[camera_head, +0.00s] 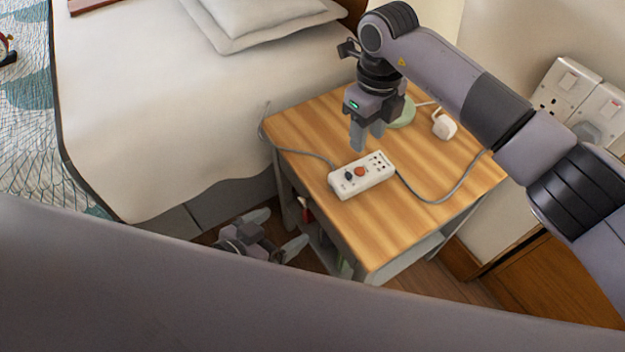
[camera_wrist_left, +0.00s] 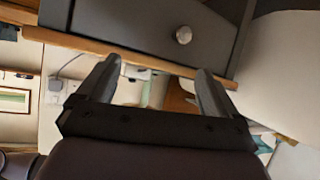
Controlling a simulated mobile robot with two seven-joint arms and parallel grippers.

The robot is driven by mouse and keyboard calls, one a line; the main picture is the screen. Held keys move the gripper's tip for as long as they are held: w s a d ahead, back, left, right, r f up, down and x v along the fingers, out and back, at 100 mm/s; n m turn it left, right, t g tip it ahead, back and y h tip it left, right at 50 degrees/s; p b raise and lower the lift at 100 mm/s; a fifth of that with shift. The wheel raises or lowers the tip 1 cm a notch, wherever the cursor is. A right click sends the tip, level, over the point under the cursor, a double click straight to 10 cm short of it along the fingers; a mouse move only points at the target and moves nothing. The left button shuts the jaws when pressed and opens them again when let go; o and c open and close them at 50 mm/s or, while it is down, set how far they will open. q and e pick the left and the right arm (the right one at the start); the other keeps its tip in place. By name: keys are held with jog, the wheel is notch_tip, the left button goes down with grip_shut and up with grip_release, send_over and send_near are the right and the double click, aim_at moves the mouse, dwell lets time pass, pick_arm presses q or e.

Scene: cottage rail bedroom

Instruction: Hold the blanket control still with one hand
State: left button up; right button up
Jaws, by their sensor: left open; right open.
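The blanket control (camera_head: 364,182) is a white box with an orange-red button, a dark switch and small dark marks. It lies flat on the wooden bedside table (camera_head: 440,175), with grey cords running from both ends. My right gripper (camera_head: 367,137) points down just behind the control, open and with nothing seen between its fingers. It looks close above the control; I cannot tell the exact gap. My left gripper (camera_head: 281,229) is low beside the table's left front, below the top, open and empty. Its spread fingers also show in the left wrist view (camera_wrist_left: 158,70), near a dark drawer front (camera_wrist_left: 135,25).
The bed (camera_head: 190,110) with pillows (camera_head: 260,15) stands left of the table. A white plug (camera_head: 444,124) and a pale green round object (camera_head: 404,115) sit at the table's back. Wall sockets (camera_head: 565,85) are at the right. The table's front right is clear.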

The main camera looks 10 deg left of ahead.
aim_at(335, 185)
pick_arm(q)
jog(key=shift+w+d+r+m+g+h, duration=0.25)
jog(key=shift+w+d+m+h, duration=0.5)
jog(key=shift+w+d, duration=0.95)
jog(key=shift+w+d+r+m+g+h, duration=0.3)
jog(key=shift+w+d+m+h, duration=0.55)
jog(key=shift+w, duration=1.3)
jog(key=shift+w+d+r+m+g+h, duration=0.35)
jog(key=shift+w+d+m, duration=0.55)
jog(key=shift+w+d, duration=1)
jog(key=shift+a+f, duration=0.1)
jog(key=c, duration=1.2)
jog(key=shift+c, duration=0.2)
pick_arm(e)
grip_shut()
